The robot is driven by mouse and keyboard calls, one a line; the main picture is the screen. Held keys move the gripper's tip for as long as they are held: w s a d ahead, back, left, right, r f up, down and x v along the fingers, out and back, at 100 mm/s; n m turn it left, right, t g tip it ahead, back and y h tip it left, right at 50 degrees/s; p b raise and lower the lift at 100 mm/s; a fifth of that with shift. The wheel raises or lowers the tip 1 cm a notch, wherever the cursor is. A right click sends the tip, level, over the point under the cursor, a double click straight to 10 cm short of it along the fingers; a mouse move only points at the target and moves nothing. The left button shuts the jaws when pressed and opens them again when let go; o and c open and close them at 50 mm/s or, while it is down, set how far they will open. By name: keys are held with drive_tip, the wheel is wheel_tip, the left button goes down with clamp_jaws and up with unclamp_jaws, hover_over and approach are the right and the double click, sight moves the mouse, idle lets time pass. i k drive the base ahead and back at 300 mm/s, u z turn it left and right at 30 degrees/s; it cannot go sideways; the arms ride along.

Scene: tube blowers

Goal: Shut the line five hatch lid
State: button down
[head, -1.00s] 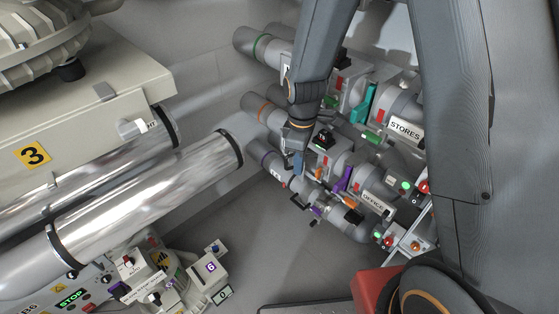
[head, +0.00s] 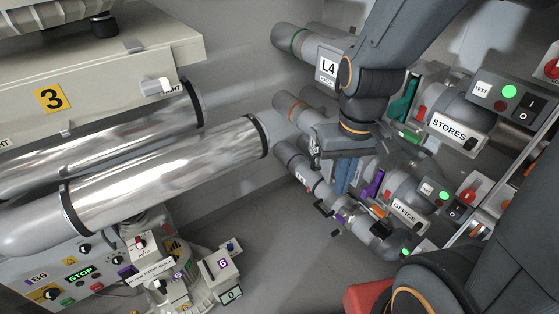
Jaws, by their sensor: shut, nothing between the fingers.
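My gripper (head: 341,188) points down among the pipe stations, its blue-grey fingers shut and empty. It hangs beside the pipe with the orange band (head: 296,108), between that pipe and the OFFICE station. A pipe with a green band (head: 297,40) carries an L4 plate (head: 327,67). A pipe with a purple band (head: 291,160) lies below the orange one. I cannot read a line five label. My wrist covers much of the orange-banded line's fittings, so I cannot make out its hatch lid or tell whether it is open. Contact with the fingers is unclear.
A STORES station (head: 449,127) and an OFFICE station (head: 404,211) stand to the right, with a teal flap (head: 404,98) and a purple flap (head: 373,184). A black handle (head: 325,209) sticks out low. Shiny ducts (head: 165,172) fill the left. Bare floor (head: 275,245) lies between.

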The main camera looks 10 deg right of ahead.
sight(326, 167)
drive_tip(key=u, duration=0.85)
drive_tip(key=k, duration=0.25)
drive_tip(key=z, duration=1.1)
drive_tip(key=i, duration=0.95)
